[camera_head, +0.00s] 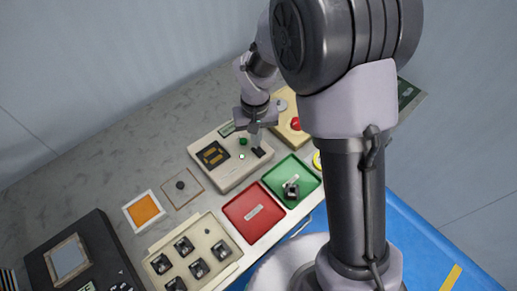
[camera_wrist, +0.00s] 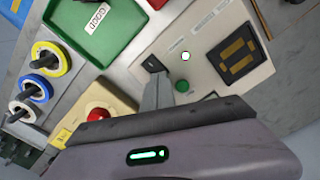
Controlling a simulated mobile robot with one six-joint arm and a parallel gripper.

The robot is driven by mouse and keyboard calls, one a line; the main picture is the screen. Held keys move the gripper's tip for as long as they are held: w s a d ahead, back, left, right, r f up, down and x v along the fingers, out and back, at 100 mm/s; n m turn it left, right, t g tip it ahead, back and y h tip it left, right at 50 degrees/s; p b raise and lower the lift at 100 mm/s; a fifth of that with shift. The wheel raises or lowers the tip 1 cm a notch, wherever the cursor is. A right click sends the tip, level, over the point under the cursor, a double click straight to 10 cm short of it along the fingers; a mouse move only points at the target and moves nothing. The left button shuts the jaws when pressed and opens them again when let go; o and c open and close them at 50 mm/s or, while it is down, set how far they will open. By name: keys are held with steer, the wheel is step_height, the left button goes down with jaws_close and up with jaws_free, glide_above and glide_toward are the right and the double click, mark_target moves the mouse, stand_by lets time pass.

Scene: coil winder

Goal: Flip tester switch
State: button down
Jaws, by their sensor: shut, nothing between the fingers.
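The tester is a beige box (camera_head: 229,172) with a dark socket panel (camera_head: 213,154), a green button (camera_head: 243,141), a small lit lamp (camera_head: 242,156) and a black switch (camera_head: 259,152). In the wrist view the tester (camera_wrist: 214,28) shows its switch (camera_wrist: 154,65), lamp (camera_wrist: 185,56) and green button (camera_wrist: 182,86). My gripper (camera_head: 257,142) is shut and empty, pointing down over the tester's right part. Its fingertips (camera_wrist: 157,80) appear just beside the switch. I cannot tell whether they touch it or which way it is set.
A green tray (camera_head: 308,173) holds a black part (camera_head: 291,191). An empty red tray (camera_head: 268,225) lies beside it. A beige tray (camera_head: 229,262) holds several black parts. A red button (camera_head: 295,124) sits on a yellowish box behind. Coloured spools (camera_wrist: 48,58) stand near the bench edge.

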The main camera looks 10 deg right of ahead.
steer(key=shift+f+b, duration=0.55)
steer(key=shift+f, duration=0.25)
steer(key=shift+r, duration=0.1)
step_height(320, 180, up, 7)
steer(key=p, duration=0.6)
stand_by(0.3)
